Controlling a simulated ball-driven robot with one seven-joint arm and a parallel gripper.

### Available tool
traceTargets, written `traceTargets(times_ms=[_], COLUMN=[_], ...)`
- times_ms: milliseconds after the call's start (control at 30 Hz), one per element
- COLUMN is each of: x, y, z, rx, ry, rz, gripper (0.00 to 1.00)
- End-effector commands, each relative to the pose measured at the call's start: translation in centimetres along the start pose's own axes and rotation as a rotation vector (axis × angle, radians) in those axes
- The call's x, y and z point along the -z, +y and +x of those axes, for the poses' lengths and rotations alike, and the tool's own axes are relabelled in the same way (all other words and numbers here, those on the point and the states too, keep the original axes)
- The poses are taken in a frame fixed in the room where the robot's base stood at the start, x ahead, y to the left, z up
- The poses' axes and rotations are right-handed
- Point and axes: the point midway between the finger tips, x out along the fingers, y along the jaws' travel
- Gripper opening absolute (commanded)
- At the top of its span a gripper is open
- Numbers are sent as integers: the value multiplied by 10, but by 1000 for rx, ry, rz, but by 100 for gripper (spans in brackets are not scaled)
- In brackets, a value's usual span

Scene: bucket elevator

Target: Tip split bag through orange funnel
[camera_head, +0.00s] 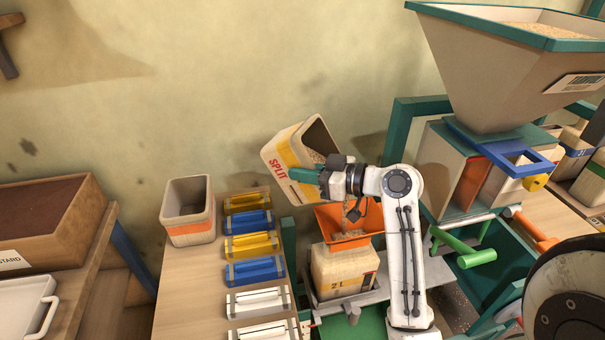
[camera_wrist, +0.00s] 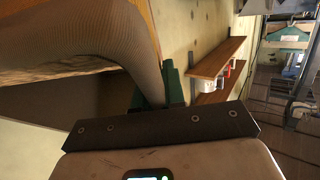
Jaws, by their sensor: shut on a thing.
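The orange funnel (camera_head: 340,222) sits just below and right of the bag, on a cream container marked "2 L" (camera_head: 335,272). Tan grain shows at the bag's mouth and in the funnel. In the wrist view the bag's wall (camera_wrist: 130,50) fills the upper left, and the fingertips are mostly hidden.
An open empty-looking bin (camera_head: 188,212) stands left on the wooden bench, beside a column of yellow, blue and white clips (camera_head: 252,244). A large grain hopper (camera_head: 500,75) and a green-handled machine (camera_head: 475,255) stand close on the right. A brown soil-filled box (camera_head: 45,225) is far left.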

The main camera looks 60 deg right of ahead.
Motion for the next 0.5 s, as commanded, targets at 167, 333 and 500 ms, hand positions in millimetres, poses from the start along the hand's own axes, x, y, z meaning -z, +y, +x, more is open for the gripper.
traceTargets(times_ms=[167, 333, 500], x=[1, 0, 0], y=[0, 0, 0], z=[-1, -2, -2], rx=[-2, -2, -1], ry=[20, 33, 47], rz=[-4, -5, -4], gripper=[0, 0, 0])
